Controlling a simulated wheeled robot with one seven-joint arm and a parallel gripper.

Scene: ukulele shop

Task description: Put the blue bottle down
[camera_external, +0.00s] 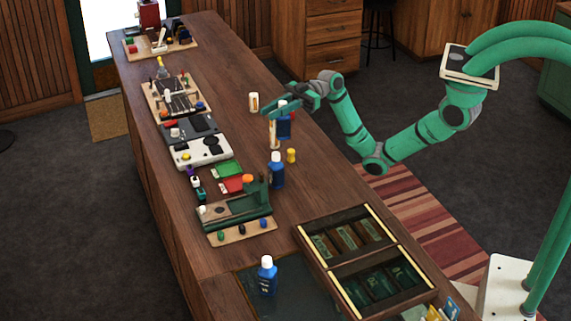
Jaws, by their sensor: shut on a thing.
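My gripper (278,107) is over the right edge of the long wooden counter (225,75), shut on a blue bottle (285,127) with a white cap. The bottle looks upright; I cannot tell whether its base touches the counter. A second blue bottle (277,172) with a white cap stands on the counter nearer the camera. A third blue bottle (267,279) stands on a dark mat at the near end.
A slim pale bottle (273,135) and a yellow item (291,156) stand close to the held bottle. A green stand (235,208) and a divided cash tray (345,237) lie nearer the camera. The counter beyond is clearer.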

